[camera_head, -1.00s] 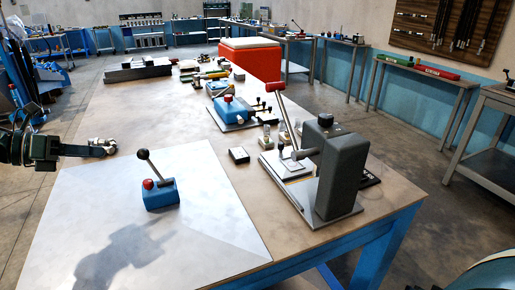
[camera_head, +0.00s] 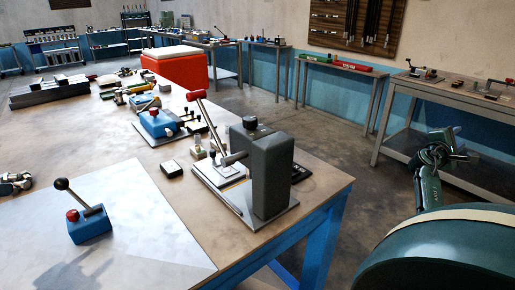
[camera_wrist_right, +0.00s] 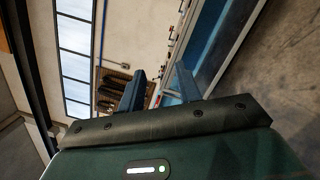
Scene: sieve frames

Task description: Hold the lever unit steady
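The lever unit (camera_head: 90,228), a small blue box with a tilted black-knobbed lever and a red button, sits on a pale sheet on the workbench, lower left in the head view. My left gripper (camera_head: 22,182) is at the left edge, up and left of the unit and apart from it; its finger gap is too small to tell. My right gripper (camera_head: 448,155) is off the bench's right side, over the floor, far from the unit. In the right wrist view its fingers (camera_wrist_right: 160,92) stand apart with nothing between them.
A grey press (camera_head: 270,175) with a red-knobbed lever stands at the bench's right edge. Another blue unit (camera_head: 158,123) sits on a plate behind. A red box (camera_head: 180,70) is at the far end. The pale sheet (camera_head: 140,215) is clear around the lever unit.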

